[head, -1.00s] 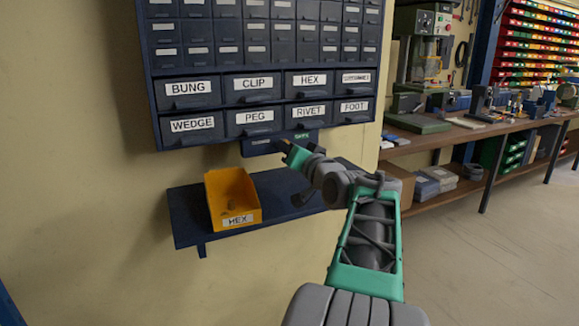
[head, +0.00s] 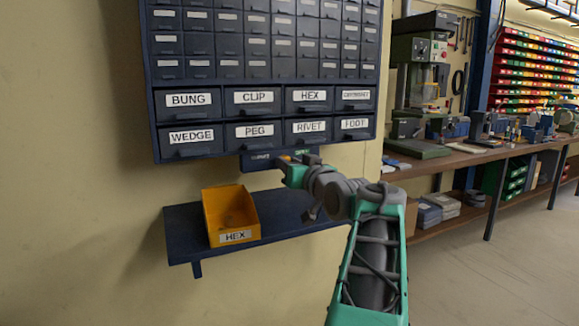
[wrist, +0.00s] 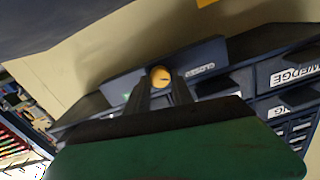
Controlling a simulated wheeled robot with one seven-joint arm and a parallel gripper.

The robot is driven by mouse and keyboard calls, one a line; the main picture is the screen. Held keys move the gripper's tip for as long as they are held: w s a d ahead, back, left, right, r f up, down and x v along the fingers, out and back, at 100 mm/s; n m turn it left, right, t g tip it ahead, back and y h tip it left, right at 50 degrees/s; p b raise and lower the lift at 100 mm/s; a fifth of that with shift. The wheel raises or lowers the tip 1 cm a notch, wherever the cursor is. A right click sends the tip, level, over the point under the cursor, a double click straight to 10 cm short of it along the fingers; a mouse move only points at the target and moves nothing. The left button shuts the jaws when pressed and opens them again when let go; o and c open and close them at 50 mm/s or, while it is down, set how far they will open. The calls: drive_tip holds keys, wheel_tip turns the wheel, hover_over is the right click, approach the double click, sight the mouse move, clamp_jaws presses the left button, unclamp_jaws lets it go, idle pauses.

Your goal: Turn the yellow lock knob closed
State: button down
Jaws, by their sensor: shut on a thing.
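The yellow lock knob (wrist: 160,76) is round and sits on a dark blue plate (wrist: 190,68) marked CLOSED on one side. In the wrist view my gripper (wrist: 162,84) has its two dark fingers on the knob, shut on it. In the head view the plate (head: 256,161) hangs below the drawer cabinet (head: 150,120), and my gripper (head: 284,162) reaches its right part. The knob is mostly hidden there by my gripper. I cannot tell the knob's exact turn angle.
A dark blue shelf (head: 285,212) is mounted below the cabinet. A yellow bin (head: 228,218) labelled HEX stands on its left part. A long workbench (head: 470,155) with machines runs along the right. The floor on the right is clear.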

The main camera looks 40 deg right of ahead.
drive_tip(key=c, duration=1.1)
unclamp_jaws()
drive_tip(key=v, duration=0.7)
drive_tip(key=shift+s, duration=0.4)
drive_tip(key=shift+a, duration=0.15)
